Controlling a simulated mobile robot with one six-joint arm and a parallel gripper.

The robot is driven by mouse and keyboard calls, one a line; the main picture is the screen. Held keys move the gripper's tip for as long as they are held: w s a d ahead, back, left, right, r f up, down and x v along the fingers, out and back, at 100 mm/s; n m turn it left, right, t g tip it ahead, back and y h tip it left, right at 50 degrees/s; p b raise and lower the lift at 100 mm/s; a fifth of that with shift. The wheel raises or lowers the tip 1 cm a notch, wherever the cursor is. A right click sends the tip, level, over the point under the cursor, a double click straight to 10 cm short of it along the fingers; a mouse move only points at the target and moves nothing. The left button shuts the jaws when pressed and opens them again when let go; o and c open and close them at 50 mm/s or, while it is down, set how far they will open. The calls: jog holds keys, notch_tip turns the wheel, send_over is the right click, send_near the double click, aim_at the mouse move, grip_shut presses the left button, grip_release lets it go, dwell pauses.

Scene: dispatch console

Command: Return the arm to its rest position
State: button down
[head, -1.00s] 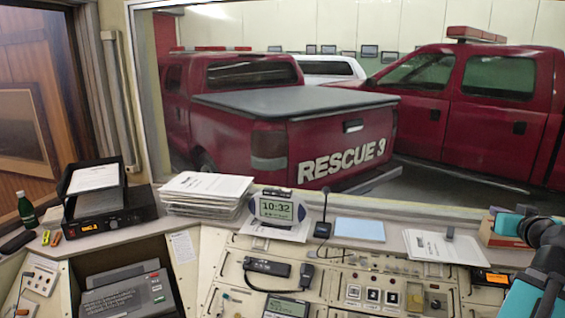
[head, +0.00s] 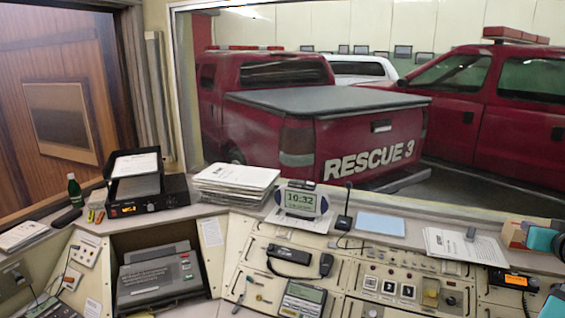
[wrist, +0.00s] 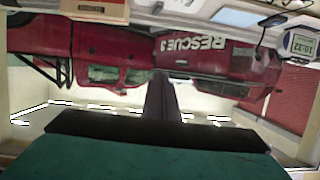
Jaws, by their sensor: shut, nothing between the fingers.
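My gripper (wrist: 161,90) is shut and empty in the wrist view, its dark fingers together in the middle of the picture. The wrist picture is upside down, with the red trucks and the display clock (wrist: 301,45) inverted. Nothing touches the fingers there. In the head view only teal and black parts of my arm (head: 541,239) show at the right edge, above the right end of the console. The gripper itself is outside the head view.
The console (head: 350,262) carries a black radio handset (head: 292,255), switches and a desk microphone (head: 345,212). On the ledge are a paper stack (head: 236,180), a black tray unit (head: 136,163), a green bottle (head: 75,190) and loose papers (head: 465,246). A window separates the red trucks (head: 335,135).

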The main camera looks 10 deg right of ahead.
jog(key=w+a+f+n+g+y, duration=0.15)
jog(key=w+a+f+y, duration=0.25)
jog(key=w+a+f, duration=0.7)
jog(key=w+a+f+n+g+y, duration=0.1)
jog(key=w+a+f+g+y, duration=0.15)
jog(key=w+a+f, duration=0.8)
jog(key=s+a+f+n+g+y, duration=0.1)
jog(key=a+f+n+g, duration=0.15)
jog(key=a+f, duration=1.1)
jog(key=s+a+f+n+g+y, duration=0.1)
jog(key=a+f+g+y, duration=0.15)
jog(key=a+f, duration=1.1)
jog(key=s+a+f+n+g+h, duration=0.1)
jog(key=s+a+f+g+h, duration=0.25)
jog(key=a, duration=0.75)
jog(key=s+f+g+b, duration=0.1)
jog(key=s+f+b, duration=0.7)
jog(key=f, duration=0.6)
jog(key=s+f+g+y+b, duration=0.1)
jog(key=s+f+g+b, duration=0.1)
jog(key=s+f+b, duration=0.6)
jog(key=s+f+g+b, duration=0.2)
jog(key=s+f+b, duration=0.6)
jog(key=f, duration=1.3)
jog(key=s, duration=0.2)
jog(key=shift+s+d, duration=0.15)
jog(key=shift+s, duration=0.2)
jog(key=shift+y, duration=0.25)
